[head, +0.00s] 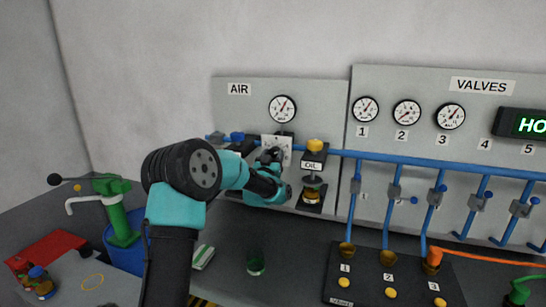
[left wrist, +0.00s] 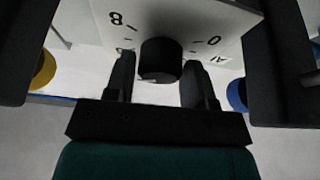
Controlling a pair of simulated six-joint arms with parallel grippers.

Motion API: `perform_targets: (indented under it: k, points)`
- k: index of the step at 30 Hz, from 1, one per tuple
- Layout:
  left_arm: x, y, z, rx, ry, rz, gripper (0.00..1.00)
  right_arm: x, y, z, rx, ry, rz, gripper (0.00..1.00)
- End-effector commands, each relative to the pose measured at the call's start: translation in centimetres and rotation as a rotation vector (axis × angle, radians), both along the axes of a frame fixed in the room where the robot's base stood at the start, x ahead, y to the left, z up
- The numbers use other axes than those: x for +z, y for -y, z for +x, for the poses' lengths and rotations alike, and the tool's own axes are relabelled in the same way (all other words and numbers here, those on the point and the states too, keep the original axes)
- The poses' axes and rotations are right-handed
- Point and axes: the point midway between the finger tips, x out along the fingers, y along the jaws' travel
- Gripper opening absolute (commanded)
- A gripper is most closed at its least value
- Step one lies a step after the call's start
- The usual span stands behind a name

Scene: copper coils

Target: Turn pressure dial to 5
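The pressure dial is a black round knob (left wrist: 160,60) on a white plate with numbers, an 8 and a 0 readable in the left wrist view. In the head view the white dial plate (head: 283,142) sits on the AIR panel, and my arm partly hides it. My left gripper (head: 276,158) is in front of the plate. In the left wrist view its fingers (left wrist: 159,66) are apart on either side of the knob, with gaps showing. I cannot read the knob's setting. My right gripper is not in view.
A round gauge (head: 283,109) is above the dial. An OIL unit with a yellow cap (head: 315,146) stands close to its right. A blue pipe (head: 400,160) runs along the panels. Valve levers and a black block (head: 375,287) are farther right.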

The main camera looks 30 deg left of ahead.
Motion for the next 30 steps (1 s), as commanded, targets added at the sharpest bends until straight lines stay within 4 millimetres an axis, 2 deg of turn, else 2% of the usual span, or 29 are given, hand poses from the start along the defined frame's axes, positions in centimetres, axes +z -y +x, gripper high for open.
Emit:
perform_targets:
  k: [1,9,20,30]
  points:
    - [0.01,0.00,-0.01,0.000,0.000,0.000,0.45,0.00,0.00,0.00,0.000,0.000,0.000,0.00]
    - [0.00,0.00,-0.01,0.000,0.000,0.000,0.20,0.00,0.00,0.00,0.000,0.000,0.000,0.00]
    - [0.00,0.08,0.01,-0.001,0.011,-0.054,0.20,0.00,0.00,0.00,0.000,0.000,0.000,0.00]
    - [0.02,0.16,0.04,0.000,0.053,-0.251,0.20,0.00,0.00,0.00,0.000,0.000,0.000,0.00]
